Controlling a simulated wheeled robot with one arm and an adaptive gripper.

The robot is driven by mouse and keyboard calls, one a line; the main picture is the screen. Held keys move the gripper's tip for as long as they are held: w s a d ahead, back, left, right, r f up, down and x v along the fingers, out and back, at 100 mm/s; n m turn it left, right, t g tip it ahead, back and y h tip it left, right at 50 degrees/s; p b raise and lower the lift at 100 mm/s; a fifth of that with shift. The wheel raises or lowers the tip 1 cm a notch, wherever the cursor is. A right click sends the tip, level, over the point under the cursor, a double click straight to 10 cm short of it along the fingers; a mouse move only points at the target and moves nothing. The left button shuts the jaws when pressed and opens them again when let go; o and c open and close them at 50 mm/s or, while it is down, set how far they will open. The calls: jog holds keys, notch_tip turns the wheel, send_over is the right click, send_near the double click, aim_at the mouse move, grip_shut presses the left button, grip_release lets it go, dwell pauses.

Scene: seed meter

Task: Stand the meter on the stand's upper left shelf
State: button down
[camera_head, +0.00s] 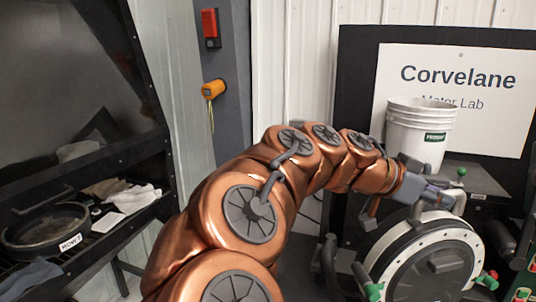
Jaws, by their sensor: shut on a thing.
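The meter (425,262) is a large round unit with a dark disc, a pale studded rim and several green knobs. Its lower part is cut off by the bottom edge of the picture. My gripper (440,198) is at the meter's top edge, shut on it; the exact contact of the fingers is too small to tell. The stand (352,75) is a dark frame with a back panel behind the meter. A dark shelf surface (482,178) shows behind and above the meter. The rest of its shelves are largely hidden by my arm and the meter.
A white bucket (420,135) stands behind my gripper, before a Corvelane sign (450,85). Red and green parts (522,275) are at the right edge. A dark cabinet at left holds a round pan (45,230) and cloths (135,197). An orange device (213,89) hangs on the post.

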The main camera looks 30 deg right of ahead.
jog(key=w+a+f+n+t+y, duration=0.3)
jog(key=w+a+f+n+t, duration=0.3)
jog(key=w+a, duration=0.5)
jog(key=w+a+f+n+t+y, duration=0.2)
jog(key=w+a+f+n+t, duration=0.3)
jog(key=w+a, duration=0.6)
jog(key=w+a+f+n+t+y, duration=0.3)
jog(key=w+a+f+n+t, duration=0.3)
jog(key=w+a, duration=0.5)
jog(key=shift+w+a+f+n+t+y, duration=0.3)
jog(key=shift+w+f+n, duration=0.6)
jog(key=shift+w, duration=2.55)
jog(key=shift+f, duration=0.1)
